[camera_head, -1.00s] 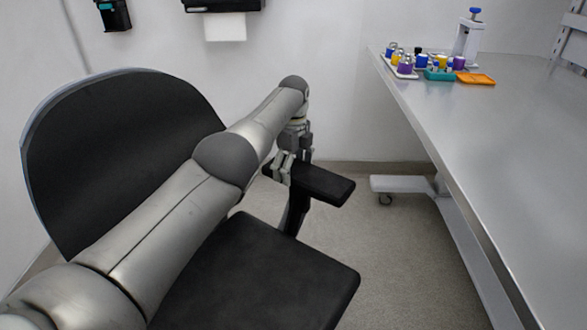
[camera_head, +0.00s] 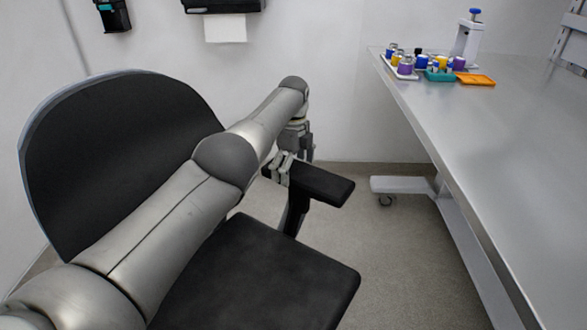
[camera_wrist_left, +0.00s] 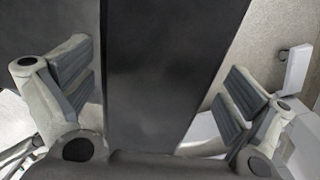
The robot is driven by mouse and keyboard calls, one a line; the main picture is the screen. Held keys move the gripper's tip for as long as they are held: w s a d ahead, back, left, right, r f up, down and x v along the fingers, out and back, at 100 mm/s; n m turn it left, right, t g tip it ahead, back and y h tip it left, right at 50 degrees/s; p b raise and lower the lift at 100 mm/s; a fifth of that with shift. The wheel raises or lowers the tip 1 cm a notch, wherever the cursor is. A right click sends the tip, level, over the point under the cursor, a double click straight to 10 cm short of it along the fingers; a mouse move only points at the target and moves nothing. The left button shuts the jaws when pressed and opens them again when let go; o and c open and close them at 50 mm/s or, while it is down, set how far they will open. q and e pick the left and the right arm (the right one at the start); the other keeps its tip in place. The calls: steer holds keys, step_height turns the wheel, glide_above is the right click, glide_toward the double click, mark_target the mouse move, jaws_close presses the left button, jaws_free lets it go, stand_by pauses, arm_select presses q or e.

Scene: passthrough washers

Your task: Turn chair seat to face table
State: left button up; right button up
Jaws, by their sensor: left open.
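The black chair has its backrest (camera_head: 120,150) at the left and its seat (camera_head: 265,275) at the bottom middle of the head view. The seat's front edge points toward the lower right, and the table (camera_head: 490,130) stands at the right. My left arm crosses over the chair. My left gripper (camera_head: 282,168) is at the rear end of the chair's far armrest (camera_head: 318,184). In the left wrist view the dark armrest (camera_wrist_left: 155,75) lies between the two spread fingers, which look open around it. My right gripper is not in view.
On the table's far end are a white tray of colourful vials (camera_head: 402,66), a teal rack (camera_head: 440,75), an orange tray (camera_head: 476,79) and a white press-like device (camera_head: 467,40). A table foot with a caster (camera_head: 402,185) stands beyond the chair. Clear floor lies between chair and table.

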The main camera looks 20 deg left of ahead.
arm_select(q)
steer(key=shift+r, duration=3.7)
